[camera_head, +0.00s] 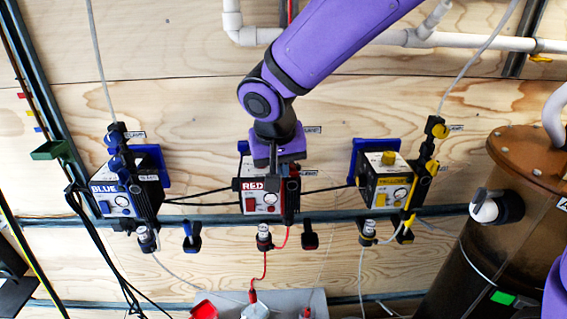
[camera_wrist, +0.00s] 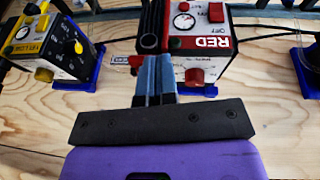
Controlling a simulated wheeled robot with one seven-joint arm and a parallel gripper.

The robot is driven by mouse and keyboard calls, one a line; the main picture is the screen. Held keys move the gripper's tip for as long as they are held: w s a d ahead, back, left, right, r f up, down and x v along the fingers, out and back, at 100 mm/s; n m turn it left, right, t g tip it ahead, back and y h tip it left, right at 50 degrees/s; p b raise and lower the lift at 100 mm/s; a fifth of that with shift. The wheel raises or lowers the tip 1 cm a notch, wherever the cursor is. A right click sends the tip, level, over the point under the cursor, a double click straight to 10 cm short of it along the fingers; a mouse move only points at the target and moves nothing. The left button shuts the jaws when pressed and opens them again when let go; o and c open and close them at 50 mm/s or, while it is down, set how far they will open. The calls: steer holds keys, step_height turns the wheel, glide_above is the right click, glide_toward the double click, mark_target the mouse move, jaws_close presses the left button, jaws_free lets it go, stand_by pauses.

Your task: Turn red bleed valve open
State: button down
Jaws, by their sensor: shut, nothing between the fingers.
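The red-marked pump box (camera_head: 262,196), labelled RED, is mounted on the wooden wall in the middle of the head view. It shows upside down in the wrist view (camera_wrist: 200,45), with a red knob (camera_wrist: 195,76) on its near face. A small red handle (camera_wrist: 135,62), probably the bleed valve, sits beside a small label, just left of my fingers. My gripper (camera_head: 274,165) is over the top of the red unit. In the wrist view my gripper (camera_wrist: 155,62) is shut and empty, its tips close to the black clamp tubes. Contact with the handle cannot be told.
A blue unit (camera_head: 118,195) hangs to the left and a yellow unit (camera_head: 385,183) to the right. Black cables link the boxes. A grey rail (camera_head: 340,215) runs below them. A brown tank (camera_head: 530,170) stands at the right. White pipes (camera_head: 400,38) run above.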

steer(key=shift+w+a+f+h, duration=0.1)
steer(key=shift+w+h, duration=0.1)
steer(key=shift+h, duration=0.6)
steer(key=shift+f, duration=0.1)
stand_by(0.4)
